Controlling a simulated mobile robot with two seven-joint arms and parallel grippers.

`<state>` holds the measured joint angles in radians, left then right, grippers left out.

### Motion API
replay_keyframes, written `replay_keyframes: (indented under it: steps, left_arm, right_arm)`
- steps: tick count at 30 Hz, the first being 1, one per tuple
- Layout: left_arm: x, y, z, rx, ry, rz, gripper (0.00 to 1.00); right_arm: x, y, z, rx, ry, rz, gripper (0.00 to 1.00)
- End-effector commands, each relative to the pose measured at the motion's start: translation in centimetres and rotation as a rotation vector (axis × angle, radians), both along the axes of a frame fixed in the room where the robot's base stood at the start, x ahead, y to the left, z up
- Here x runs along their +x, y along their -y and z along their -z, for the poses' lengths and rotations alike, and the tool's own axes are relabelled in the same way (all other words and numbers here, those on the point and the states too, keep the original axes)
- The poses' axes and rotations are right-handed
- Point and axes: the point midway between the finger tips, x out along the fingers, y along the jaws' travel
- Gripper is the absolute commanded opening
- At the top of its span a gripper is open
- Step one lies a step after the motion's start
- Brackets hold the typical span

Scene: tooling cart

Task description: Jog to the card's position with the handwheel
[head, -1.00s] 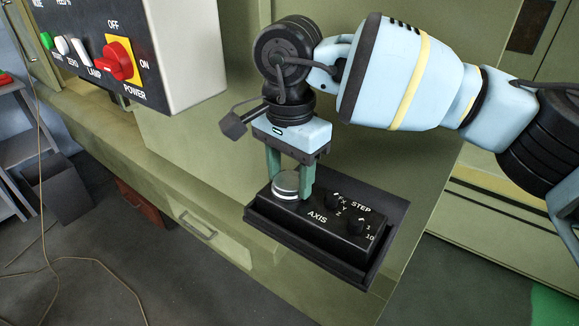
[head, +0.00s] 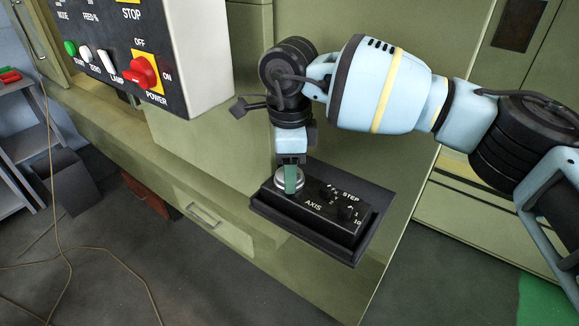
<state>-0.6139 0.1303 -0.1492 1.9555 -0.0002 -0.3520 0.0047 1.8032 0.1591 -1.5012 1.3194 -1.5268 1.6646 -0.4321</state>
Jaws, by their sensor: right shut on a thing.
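The handwheel (head: 282,183) is a small silver knob at the left end of a black pendant box (head: 312,208) marked AXIS and STEP. My right gripper (head: 291,182) points down and is shut on the handwheel, its greenish fingers seen nearly edge-on. The axis knob (head: 327,191) and the step knob (head: 346,213) sit to the right on the box. The card and any position readout are not in view. My left gripper is not in view.
The box sits on a dark tray (head: 380,217) fixed to the green machine. A control panel (head: 212,60) with a red power switch (head: 142,73) hangs at upper left. A grey cart (head: 20,150) stands at far left. Cables lie on the floor.

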Motion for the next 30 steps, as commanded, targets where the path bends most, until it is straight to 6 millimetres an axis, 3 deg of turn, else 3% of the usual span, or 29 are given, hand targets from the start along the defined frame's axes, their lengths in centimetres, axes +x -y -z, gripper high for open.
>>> replay_keyframes:
  steps: [20, 21, 26, 30]
  left_arm:
    - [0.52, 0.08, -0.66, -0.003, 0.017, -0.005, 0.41]
    - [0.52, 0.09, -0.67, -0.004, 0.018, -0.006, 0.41]
    - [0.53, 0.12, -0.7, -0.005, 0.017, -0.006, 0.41]
    - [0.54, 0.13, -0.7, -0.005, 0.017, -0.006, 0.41]
  right_arm:
    - [0.03, 0.01, -0.04, 0.0, 0.001, 0.067, 0.27]
    - [0.02, 0.01, -0.04, 0.0, 0.001, 0.067, 0.51]
    - [0.02, 0.0, -0.03, 0.0, 0.001, 0.066, 0.72]
    - [0.01, 0.0, -0.02, 0.0, 0.001, 0.066, 0.72]
